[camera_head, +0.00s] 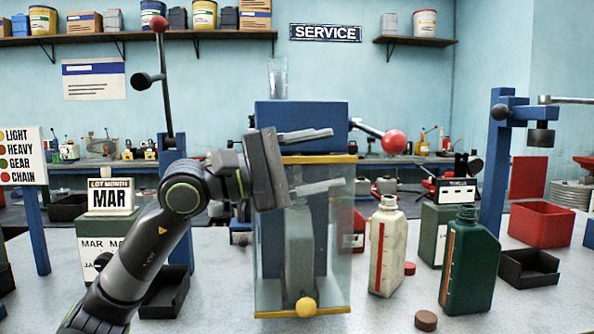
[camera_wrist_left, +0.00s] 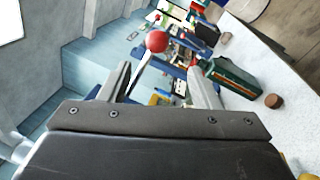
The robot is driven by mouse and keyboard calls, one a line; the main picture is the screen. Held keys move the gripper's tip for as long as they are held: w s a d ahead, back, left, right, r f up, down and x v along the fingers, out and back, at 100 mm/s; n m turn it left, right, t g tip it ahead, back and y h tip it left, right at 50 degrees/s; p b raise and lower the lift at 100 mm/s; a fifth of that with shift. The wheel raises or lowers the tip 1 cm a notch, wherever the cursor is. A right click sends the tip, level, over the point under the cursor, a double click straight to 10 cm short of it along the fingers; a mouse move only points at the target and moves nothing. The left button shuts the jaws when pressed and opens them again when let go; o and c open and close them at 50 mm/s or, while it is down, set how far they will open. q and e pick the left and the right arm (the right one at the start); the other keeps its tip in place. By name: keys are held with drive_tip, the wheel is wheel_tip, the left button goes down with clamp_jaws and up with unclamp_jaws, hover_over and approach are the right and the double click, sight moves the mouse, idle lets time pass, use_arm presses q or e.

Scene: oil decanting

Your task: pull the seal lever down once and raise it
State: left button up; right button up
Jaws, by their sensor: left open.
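My left gripper (camera_head: 335,158) is open, fingers pointing right, in front of the blue machine (camera_head: 300,113). A lever with a red ball knob (camera_head: 394,142) sticks out from that machine to the right, beyond the fingertips. In the left wrist view the red ball (camera_wrist_left: 156,42) appears past and between the open fingers (camera_wrist_left: 165,78), not touched. A second, upright lever with a red knob (camera_head: 158,24) stands at left. A grey lever (camera_head: 570,100) tops a blue post at right. Which of these is the seal lever is not labelled. My right gripper is not in view.
Below the blue machine is a glass case (camera_head: 340,245) with a grey bottle shape inside and a yellow knob (camera_head: 306,307) in front. A cream bottle (camera_head: 387,250) and green bottle (camera_head: 469,262) stand to the right, with a brown cap (camera_head: 426,321). A black tray (camera_head: 530,268) lies farther right.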

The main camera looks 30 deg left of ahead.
use_arm(q)
drive_tip(key=shift+b+v, duration=0.5)
drive_tip(key=shift+v, duration=1.15)
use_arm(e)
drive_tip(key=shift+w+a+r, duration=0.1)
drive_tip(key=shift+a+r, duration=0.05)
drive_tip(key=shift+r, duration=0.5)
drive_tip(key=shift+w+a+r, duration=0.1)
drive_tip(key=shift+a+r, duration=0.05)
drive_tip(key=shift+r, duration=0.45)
